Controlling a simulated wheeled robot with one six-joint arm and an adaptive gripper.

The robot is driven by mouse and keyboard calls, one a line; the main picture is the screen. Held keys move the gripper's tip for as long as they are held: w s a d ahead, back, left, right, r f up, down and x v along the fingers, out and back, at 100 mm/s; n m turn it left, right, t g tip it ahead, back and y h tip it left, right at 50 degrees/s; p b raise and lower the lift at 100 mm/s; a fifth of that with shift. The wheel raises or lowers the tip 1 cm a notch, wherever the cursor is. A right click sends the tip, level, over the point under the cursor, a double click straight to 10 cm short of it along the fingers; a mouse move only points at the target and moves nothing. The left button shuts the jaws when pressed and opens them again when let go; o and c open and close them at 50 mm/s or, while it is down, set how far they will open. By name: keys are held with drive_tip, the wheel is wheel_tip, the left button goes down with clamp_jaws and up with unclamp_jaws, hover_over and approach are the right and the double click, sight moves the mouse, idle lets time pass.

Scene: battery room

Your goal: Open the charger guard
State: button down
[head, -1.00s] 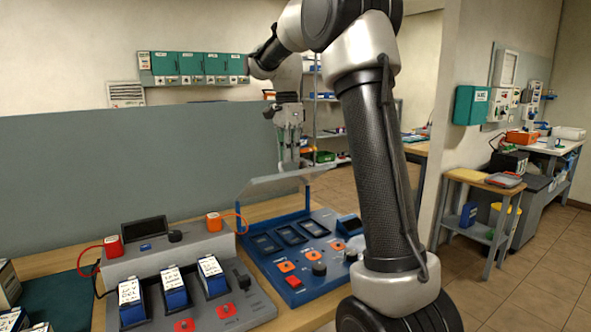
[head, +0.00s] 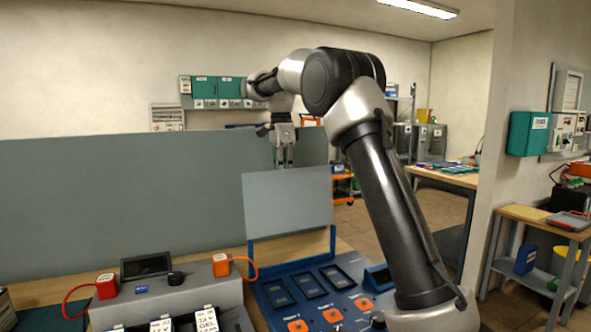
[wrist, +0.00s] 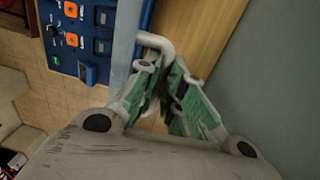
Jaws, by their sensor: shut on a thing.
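The charger guard (head: 288,207) is a pale, see-through panel hinged on the blue charger (head: 340,300). In the head view it stands raised, close to upright, at the back of the charger. My gripper (head: 285,160) is at the guard's top edge, pointing down. In the wrist view my gripper (wrist: 165,75) is shut on the guard's pale bar handle (wrist: 155,42), which passes between the fingers. The guard's edge (wrist: 122,45) shows as a light strip beside the blue charger face (wrist: 88,45). The fingers partly hide the handle.
A grey charger (head: 200,285) with batteries stands left of the blue one on the wooden bench. A grey partition (head: 120,195) rises behind the bench. A wall edge (head: 490,160) and a small side table (head: 540,220) are at right. Open floor lies beyond the bench.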

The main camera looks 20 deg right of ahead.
drive_tip(key=w+f+g, duration=0.1)
drive_tip(key=w+f, duration=0.2)
drive_tip(key=w, duration=0.2)
drive_tip(key=shift+w+a, duration=0.2)
drive_tip(key=shift+w, duration=0.15)
drive_tip(key=shift+f, duration=0.1)
drive_tip(key=c, duration=1.5)
unclamp_jaws()
drive_tip(key=shift+w+f, duration=0.1)
drive_tip(key=shift+w, duration=0.2)
